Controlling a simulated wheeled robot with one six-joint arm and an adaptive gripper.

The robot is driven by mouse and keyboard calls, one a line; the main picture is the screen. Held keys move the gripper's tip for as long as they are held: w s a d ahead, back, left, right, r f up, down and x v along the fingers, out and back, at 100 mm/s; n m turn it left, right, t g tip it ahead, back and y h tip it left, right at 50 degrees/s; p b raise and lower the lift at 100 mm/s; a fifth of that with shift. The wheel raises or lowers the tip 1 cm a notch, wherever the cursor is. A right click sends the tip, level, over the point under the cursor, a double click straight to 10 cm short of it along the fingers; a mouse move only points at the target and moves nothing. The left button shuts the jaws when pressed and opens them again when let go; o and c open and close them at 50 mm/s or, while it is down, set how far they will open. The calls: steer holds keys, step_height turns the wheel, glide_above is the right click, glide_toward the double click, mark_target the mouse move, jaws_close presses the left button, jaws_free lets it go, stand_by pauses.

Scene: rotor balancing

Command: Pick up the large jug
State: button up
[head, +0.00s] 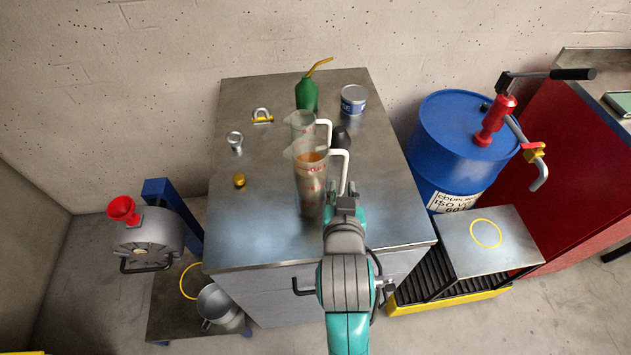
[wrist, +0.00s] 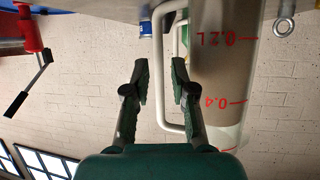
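The large jug (head: 311,187) is clear with red markings and a white handle (head: 346,165). It stands upright on the metal-topped table (head: 250,240) and holds some brownish liquid. A smaller clear jug (head: 300,122) with a white handle stands just behind it. My gripper (head: 343,193) is at the right side of the large jug, by its handle. In the wrist view, which is upside down, my gripper (wrist: 161,82) is open, and the large jug's handle (wrist: 158,50) shows between its fingertips. The large jug (wrist: 222,75) fills the right. I cannot tell whether the fingers touch the handle.
A green oil can (head: 307,94), a blue-and-white tin (head: 353,99), a dark object (head: 341,137), a shackle (head: 262,116), an eye bolt (head: 235,141) and a brass piece (head: 239,180) sit on the table. A blue drum (head: 446,150) stands right. The table's front left is clear.

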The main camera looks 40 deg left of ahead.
mark_target(343, 183)
steer(key=shift+x, duration=2.3)
steer(key=shift+d+f, duration=0.1)
jaws_close()
